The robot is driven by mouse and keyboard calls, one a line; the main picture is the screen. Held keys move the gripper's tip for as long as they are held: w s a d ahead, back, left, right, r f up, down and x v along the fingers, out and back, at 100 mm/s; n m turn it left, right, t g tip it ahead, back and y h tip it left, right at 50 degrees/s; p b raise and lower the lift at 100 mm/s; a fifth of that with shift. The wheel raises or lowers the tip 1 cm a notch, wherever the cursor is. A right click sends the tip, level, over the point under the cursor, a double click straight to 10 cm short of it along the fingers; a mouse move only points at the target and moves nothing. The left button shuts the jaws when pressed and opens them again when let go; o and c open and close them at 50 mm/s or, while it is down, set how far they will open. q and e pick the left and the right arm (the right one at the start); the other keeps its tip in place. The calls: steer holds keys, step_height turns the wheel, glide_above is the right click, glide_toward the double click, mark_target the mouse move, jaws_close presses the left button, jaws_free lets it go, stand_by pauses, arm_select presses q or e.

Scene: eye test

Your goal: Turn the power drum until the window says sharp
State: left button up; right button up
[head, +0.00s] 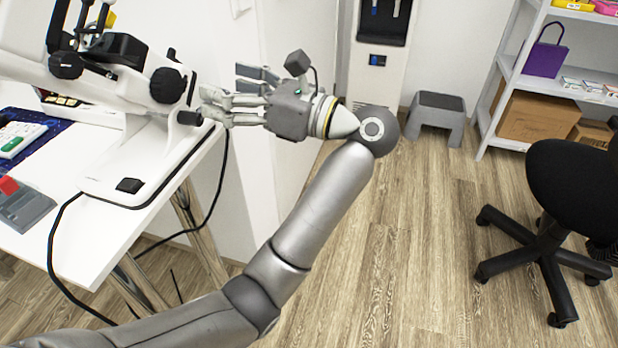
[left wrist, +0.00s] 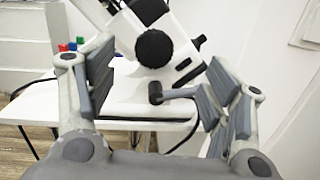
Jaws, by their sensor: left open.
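A white lens-measuring instrument (head: 140,150) with black parts stands on the white table. A large round black knob on its side, which looks like the power drum (head: 167,84), also shows in the left wrist view (left wrist: 153,48). A smaller black cylinder or lever end (head: 189,118) sits below it; in the left wrist view it (left wrist: 156,93) appears between my fingers. My left gripper (head: 222,97) is open and empty, just right of the instrument, fingers pointing at it. Contact cannot be told. No readable window shows. My right gripper is not in view.
The white table's (head: 60,240) right edge is below the instrument. A grey device with a red part (head: 25,208) lies at left. A black cable (head: 52,235) hangs off the table. A black chair (head: 575,190) and grey step stool (head: 437,118) stand right; floor between is clear.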

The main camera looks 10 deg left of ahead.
arm_select(q)
steer(key=w+d+r+m+t+y+p, duration=0.2)
steer(key=w+m+t+y+p, duration=0.2)
steer(key=w+m+t+p, duration=0.45)
steer(key=w+d+f+m+t+h+p, duration=0.1)
steer(key=d+f+m+t+h+p, duration=0.15)
steer(key=m+t+h, duration=0.45)
steer(key=w+d+f+m+t+h+p, duration=0.1)
steer(key=w+f+m+t+h+p, duration=0.15)
steer(key=m, duration=0.85)
steer(key=s+d+f+m+g+h+p, duration=0.1)
steer(key=s+d+f+m+h+p, duration=0.1)
steer(key=f+m+h, duration=0.5)
steer(key=s+d+f+m+g+h+p, duration=0.1)
steer(key=f+m+h+p, duration=0.4)
steer(key=f+m, duration=0.5)
steer(key=shift+s+d+f+g+h, duration=0.3)
steer(key=shift+s+d+f+h, duration=0.65)
steer(key=shift+f, duration=1.9)
steer(key=shift+w+a, duration=0.1)
steer(key=shift+w, duration=0.15)
